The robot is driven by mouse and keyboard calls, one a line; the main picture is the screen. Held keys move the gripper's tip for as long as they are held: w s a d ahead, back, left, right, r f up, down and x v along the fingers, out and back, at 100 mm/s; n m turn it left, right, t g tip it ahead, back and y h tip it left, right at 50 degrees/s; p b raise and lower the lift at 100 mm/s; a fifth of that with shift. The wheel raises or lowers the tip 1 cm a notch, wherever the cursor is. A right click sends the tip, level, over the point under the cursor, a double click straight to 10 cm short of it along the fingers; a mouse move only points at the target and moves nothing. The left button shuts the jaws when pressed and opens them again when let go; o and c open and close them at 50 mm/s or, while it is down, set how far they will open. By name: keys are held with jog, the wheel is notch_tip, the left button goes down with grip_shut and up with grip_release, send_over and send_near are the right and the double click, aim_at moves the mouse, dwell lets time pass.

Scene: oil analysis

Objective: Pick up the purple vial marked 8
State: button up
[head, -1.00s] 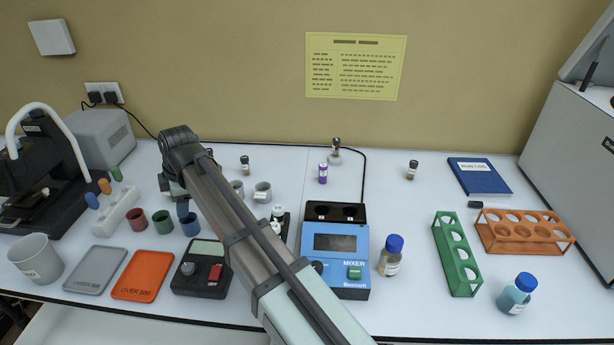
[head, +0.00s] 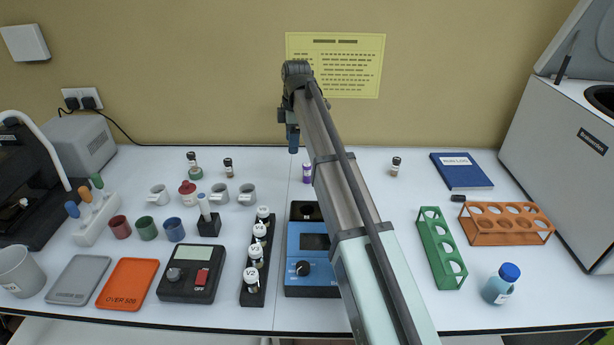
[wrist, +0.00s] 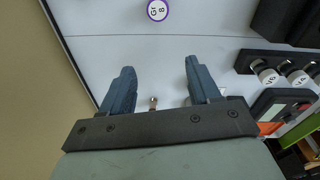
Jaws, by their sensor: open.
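The purple vial (head: 307,173) stands upright at the back of the table in the head view, right beside my arm, which may cover part of it. In the wrist view the vial (wrist: 157,10) shows from above at the top edge, with a purple ring around a white cap marked 8; the frame cuts it off slightly. My gripper (wrist: 159,66) is open, with nothing between its blue fingers, and the vial is apart from it, beyond the fingertips. In the head view my gripper (head: 292,140) is above the table, just left of the vial.
The blue mixer (head: 308,262) stands in front of the vial, partly hidden by my arm. A black rack (head: 252,290) of white-capped vials is left of it. The table around the purple vial is clear.

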jog(key=d+m, duration=0.1)
jog(key=d, duration=0.1)
jog(key=d+m+h, duration=0.1)
jog(key=d, duration=0.1)
jog(key=shift+w+d+m, duration=0.15)
jog(key=shift+m, duration=0.15)
send_over(308, 174)
jog(key=f, duration=0.4)
jog(key=w+f, duration=0.1)
jog(key=f, duration=0.2)
jog(key=shift+w+f, duration=0.15)
jog(key=shift+f, duration=3.1)
jog(key=c, duration=1.1)
